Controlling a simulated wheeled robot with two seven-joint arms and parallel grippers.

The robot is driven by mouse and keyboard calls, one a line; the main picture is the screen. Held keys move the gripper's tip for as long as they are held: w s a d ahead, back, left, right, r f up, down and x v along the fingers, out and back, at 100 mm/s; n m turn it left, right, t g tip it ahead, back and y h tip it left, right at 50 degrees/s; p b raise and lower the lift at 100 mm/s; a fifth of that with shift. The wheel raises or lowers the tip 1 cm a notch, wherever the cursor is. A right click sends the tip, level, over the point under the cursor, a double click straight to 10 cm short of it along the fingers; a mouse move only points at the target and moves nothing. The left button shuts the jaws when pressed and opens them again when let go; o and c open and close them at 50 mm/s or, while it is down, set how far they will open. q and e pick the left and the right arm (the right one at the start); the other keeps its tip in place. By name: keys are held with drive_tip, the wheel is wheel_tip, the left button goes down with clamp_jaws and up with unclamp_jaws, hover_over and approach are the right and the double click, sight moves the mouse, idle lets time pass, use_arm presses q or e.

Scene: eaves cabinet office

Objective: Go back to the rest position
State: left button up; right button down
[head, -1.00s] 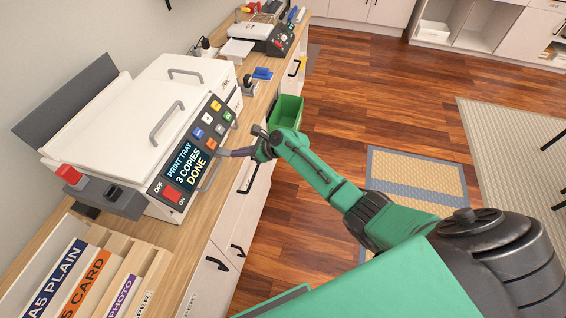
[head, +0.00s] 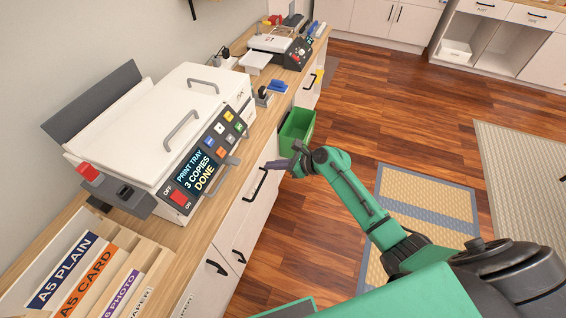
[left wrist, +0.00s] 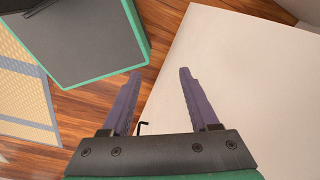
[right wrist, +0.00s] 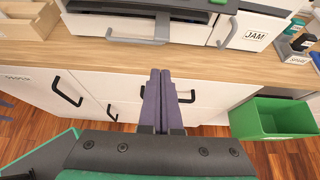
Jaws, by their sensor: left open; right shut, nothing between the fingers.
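My right gripper (head: 287,161) is in front of the counter, beside the printer, with its fingers apart from the machine. In the right wrist view its two purple fingers (right wrist: 163,100) are together with nothing between them. My left gripper (left wrist: 160,85) shows only in its own wrist view. Its purple fingers are wide apart and empty, in front of a pale cabinet surface (left wrist: 240,70). The white printer (head: 150,130) stands on the counter, and its panel (head: 197,172) reads "PRINT TRAY 3 COPIES DONE".
A green bin (head: 297,131) is just beyond my right gripper, against the cabinet front. Cabinet handles (head: 256,184) stick out along the counter. A paper sorter (head: 90,285) and a second machine (head: 280,48) stand on the counter.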

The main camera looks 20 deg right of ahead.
drive_tip(key=s+d+f+n+g+h, duration=0.1)
drive_tip(key=s+d+f+n+h, duration=0.1)
drive_tip(key=s+d+f+n, duration=0.5)
drive_tip(key=s+d+f+n+g+h+b, duration=0.1)
drive_tip(key=s+d+f+h, duration=0.3)
drive_tip(key=f, duration=0.7)
drive_tip(key=s+d+f+n+g+h, duration=0.15)
drive_tip(key=s+f+n, duration=0.25)
drive_tip(key=s+f, duration=0.4)
use_arm(q)
drive_tip(key=shift+f+b, duration=0.5)
drive_tip(key=shift+f, duration=0.4)
use_arm(e)
drive_tip(key=s+f+n+g, duration=0.1)
drive_tip(key=s+f+n, duration=0.2)
drive_tip(key=s+n, duration=0.2)
drive_tip(key=s+f+n+g+h, duration=0.1)
drive_tip(key=s+f+n, duration=0.3)
drive_tip(key=s, duration=0.7)
drive_tip(key=s+d+f+n+g+h, duration=0.1)
drive_tip(key=s+f+n, duration=0.2)
drive_tip(key=s+n, duration=0.4)
drive_tip(key=shift+s+f, duration=0.3)
drive_tip(key=shift+s, duration=0.3)
